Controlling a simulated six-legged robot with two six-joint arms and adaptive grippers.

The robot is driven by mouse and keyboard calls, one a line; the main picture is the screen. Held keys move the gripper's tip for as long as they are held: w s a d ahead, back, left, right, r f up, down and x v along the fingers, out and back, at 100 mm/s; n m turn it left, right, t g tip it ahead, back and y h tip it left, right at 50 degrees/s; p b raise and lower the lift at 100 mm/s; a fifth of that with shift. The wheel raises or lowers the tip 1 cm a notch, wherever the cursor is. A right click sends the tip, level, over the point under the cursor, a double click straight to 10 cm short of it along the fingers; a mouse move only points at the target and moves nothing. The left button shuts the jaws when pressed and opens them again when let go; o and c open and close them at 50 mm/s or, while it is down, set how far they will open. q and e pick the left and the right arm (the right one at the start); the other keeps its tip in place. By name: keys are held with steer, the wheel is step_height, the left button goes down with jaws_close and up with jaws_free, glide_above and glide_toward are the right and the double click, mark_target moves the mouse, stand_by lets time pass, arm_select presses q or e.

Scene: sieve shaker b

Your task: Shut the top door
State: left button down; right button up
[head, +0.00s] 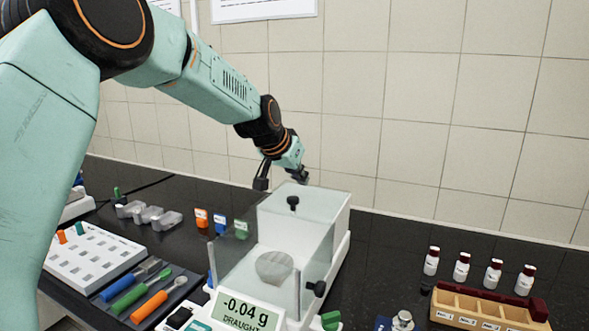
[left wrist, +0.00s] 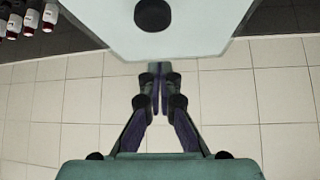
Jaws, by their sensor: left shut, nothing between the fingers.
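The glass balance (head: 325,262) stands on the dark bench with its top door (head: 320,205), a pale panel with a black knob (head: 293,202). The panel lies at the rear of the case, and the front part of the top looks open. In the left wrist view, the door panel (left wrist: 185,38) and its knob (left wrist: 153,15) show at the top. My left gripper (head: 300,177) is shut and empty, behind the panel's rear edge on the wall side. Its fingertips (left wrist: 160,72) show close to that edge; I cannot tell whether they touch. My right gripper is not in view.
The balance display (head: 245,310) reads -0.04 g and "DRAUGHT". Several vials (head: 462,267) and a wooden rack (head: 485,308) stand at right. The tiled wall (head: 420,130) rises behind.

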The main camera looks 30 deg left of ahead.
arm_select(q)
steer(key=shift+x, duration=0.95)
steer(key=shift+s+d, duration=0.25)
steer(key=shift+s, duration=0.5)
steer(key=shift+s+a+f, duration=0.1)
steer(key=shift+s+a, duration=0.05)
steer(key=shift+s, duration=0.35)
steer(key=shift+s+a+f, duration=0.15)
steer(key=shift+s, duration=0.65)
steer(key=shift+d, duration=0.1)
steer(key=shift+w+f, duration=0.1)
steer(key=shift+w, duration=0.1)
steer(key=shift+s, duration=0.15)
